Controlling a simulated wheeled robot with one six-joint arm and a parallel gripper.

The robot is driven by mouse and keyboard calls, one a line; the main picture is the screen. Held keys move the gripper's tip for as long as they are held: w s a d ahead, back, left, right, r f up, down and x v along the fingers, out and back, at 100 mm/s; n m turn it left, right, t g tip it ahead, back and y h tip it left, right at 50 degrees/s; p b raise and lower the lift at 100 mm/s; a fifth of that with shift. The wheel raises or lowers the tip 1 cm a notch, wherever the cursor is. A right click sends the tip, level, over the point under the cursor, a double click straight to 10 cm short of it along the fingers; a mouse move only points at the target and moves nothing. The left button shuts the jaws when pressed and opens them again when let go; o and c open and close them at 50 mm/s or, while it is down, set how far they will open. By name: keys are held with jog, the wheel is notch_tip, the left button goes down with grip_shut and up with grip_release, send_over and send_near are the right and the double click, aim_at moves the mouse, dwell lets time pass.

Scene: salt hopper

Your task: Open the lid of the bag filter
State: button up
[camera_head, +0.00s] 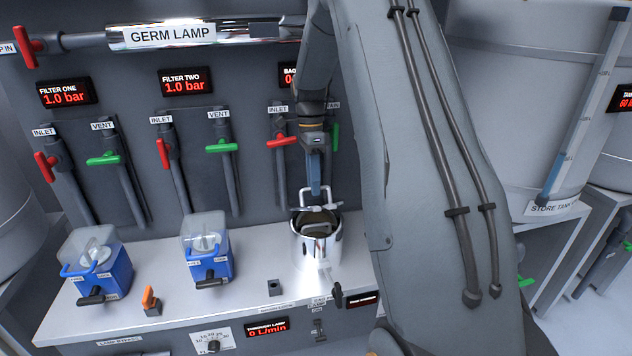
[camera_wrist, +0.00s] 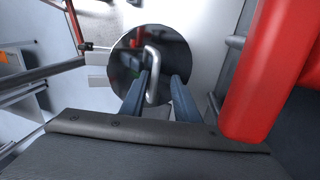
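A pale bar handle (camera_wrist: 152,88) stands on the lid. My gripper (camera_head: 314,190) points down from above the filter. In the wrist view my gripper (camera_wrist: 161,76) has its two blue fingers apart, one each side of the handle, with a gap visible on the right. Contact on the left is unclear.
Two blue filters with clear covers (camera_head: 94,262) (camera_head: 207,250) stand to the left. A red inlet valve handle (camera_head: 281,142) is just behind the bag filter; it looms large in the wrist view (camera_wrist: 265,70). The store tank (camera_head: 530,110) is right.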

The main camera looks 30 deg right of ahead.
aim_at(312, 201)
jog(key=shift+a+r, duration=0.15)
notch_tip(312, 201, up, 8)
jog(key=w+b, duration=0.1)
jog(key=b, duration=0.1)
jog(key=shift+w+d+f, duration=0.2)
jog(key=shift+f, duration=0.05)
